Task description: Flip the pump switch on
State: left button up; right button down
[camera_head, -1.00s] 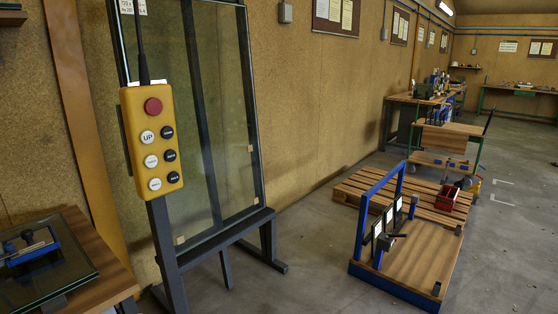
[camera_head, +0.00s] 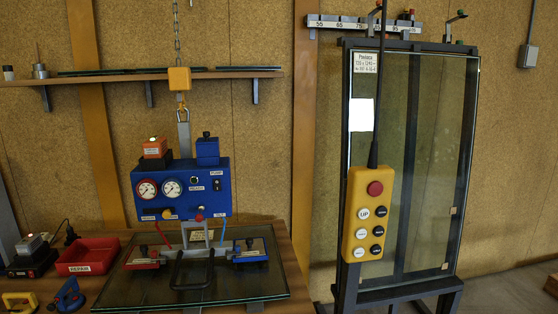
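The pump switch (camera_head: 216,185) is a small dark switch below a "PUMP" label, at the right of the blue control box (camera_head: 181,189). It is too small to tell which way it is set. The box also carries two round gauges (camera_head: 160,188) and other small labelled controls. It sits above a glass pane (camera_head: 140,290) on the wooden bench, with a chain and yellow hook block (camera_head: 179,78) above it. Neither of my grippers is in view.
A yellow pendant control (camera_head: 368,215) hangs in front of the upright glass frame (camera_head: 470,130) at right. A red tray (camera_head: 87,256) and yellow and blue suction cups (camera_head: 69,297) stand at left. A wall shelf (camera_head: 110,77) runs behind the chain.

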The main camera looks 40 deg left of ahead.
aim_at(217, 183)
jog(key=u, duration=1.9)
